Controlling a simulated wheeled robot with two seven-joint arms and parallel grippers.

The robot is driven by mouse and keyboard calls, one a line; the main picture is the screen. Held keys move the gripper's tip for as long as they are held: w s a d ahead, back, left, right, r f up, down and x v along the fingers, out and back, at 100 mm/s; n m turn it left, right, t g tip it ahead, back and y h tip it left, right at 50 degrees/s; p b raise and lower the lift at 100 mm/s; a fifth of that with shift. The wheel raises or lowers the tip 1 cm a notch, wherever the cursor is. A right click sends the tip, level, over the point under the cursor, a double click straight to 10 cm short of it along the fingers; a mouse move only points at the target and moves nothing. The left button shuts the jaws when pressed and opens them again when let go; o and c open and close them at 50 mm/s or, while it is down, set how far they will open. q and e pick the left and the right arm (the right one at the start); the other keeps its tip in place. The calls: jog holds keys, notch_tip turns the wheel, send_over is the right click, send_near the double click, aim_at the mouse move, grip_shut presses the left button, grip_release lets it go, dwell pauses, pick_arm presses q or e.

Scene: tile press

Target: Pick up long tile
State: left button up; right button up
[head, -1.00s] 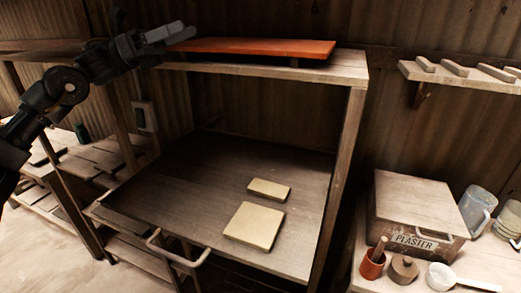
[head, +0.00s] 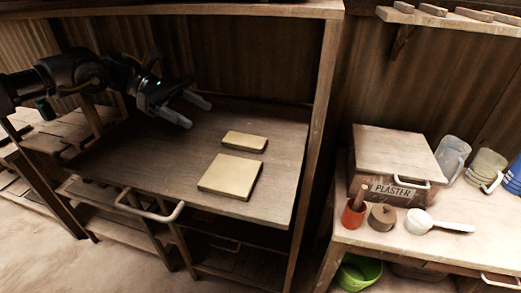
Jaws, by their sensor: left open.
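Two pale tiles lie flat on the dark wooden worktop (head: 130,150) in the head view. The smaller, narrow long tile (head: 245,141) lies behind the larger, squarer tile (head: 229,175), with a small gap between them. My left gripper (head: 194,112) is open and empty above the back of the worktop, to the left of and behind the long tile, apart from it. Its two grey fingers point right and toward the front. My right gripper is not in view.
A wooden post (head: 316,130) stands right of the worktop, and an upper shelf (head: 230,9) runs above it. A metal handle (head: 150,213) sticks out at the front. Right stands a bench with a plaster box (head: 392,155), red cup (head: 353,217) and white scoop (head: 437,224).

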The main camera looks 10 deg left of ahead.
pick_arm(q)
jog(key=shift+s+f, duration=0.1)
jog(key=shift+f, duration=0.1)
jog(key=p, duration=0.2)
send_near(240, 138)
jog(key=shift+s+d+f, duration=0.1)
jog(key=shift+s+d, duration=0.05)
jog(key=shift+d, duration=0.35)
jog(key=shift+s+d, duration=0.15)
jog(key=shift+d, duration=0.3)
jog(key=shift+d+f, duration=0.25)
jog(key=shift+d, duration=0.1)
jog(key=shift+s+d+p, duration=0.1)
jog(key=shift+d+p, duration=0.2)
jog(key=shift+p, duration=0.2)
jog(key=p+x, duration=0.2)
jog(key=x, duration=0.1)
jog(key=shift+d+f, duration=0.25)
jog(key=shift+d, duration=0.05)
jog(key=shift+d+f+p, duration=0.3)
jog(key=shift+d, duration=0.15)
jog(key=shift+a, duration=0.15)
jog(key=shift+c, duration=1)
jog(key=c, duration=0.9)
